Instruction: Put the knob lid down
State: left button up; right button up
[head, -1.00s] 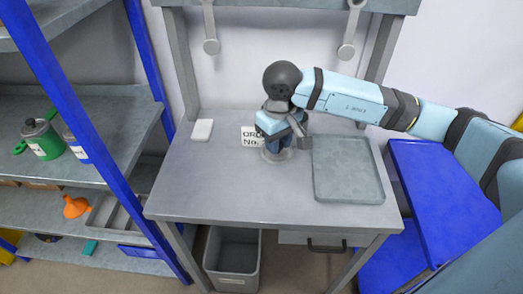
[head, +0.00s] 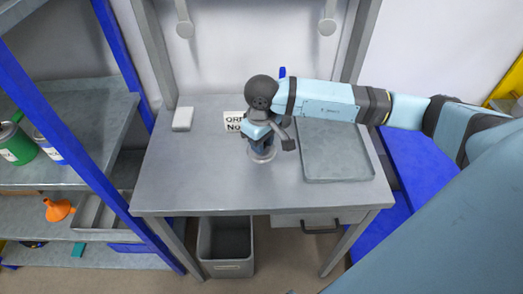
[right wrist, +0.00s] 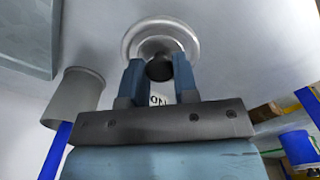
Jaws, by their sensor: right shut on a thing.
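The knob lid (head: 262,155) is a round pale grey disc under my right gripper, over the middle of the workbench. In the right wrist view the lid (right wrist: 133,42) shows as a disc with a lighter rim, and its dark knob (right wrist: 160,69) sits between the two blue fingers. My right gripper (head: 260,147) points down and is shut on the knob; it also shows in the right wrist view (right wrist: 158,75). The lid lies very low over the bench top; I cannot tell if it touches. My left gripper is out of view.
The grey workbench (head: 205,185) has a grey tray (head: 338,160) right of the lid. A printed card (head: 234,122) stands behind it and a white block (head: 182,119) lies at back left. The front left of the bench is clear. A grey bin (head: 226,262) stands below.

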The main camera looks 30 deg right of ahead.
jog(key=shift+f, duration=2.25)
jog(key=shift+f, duration=0.2)
jog(key=o, duration=0.9)
jog(key=shift+r, duration=0.1)
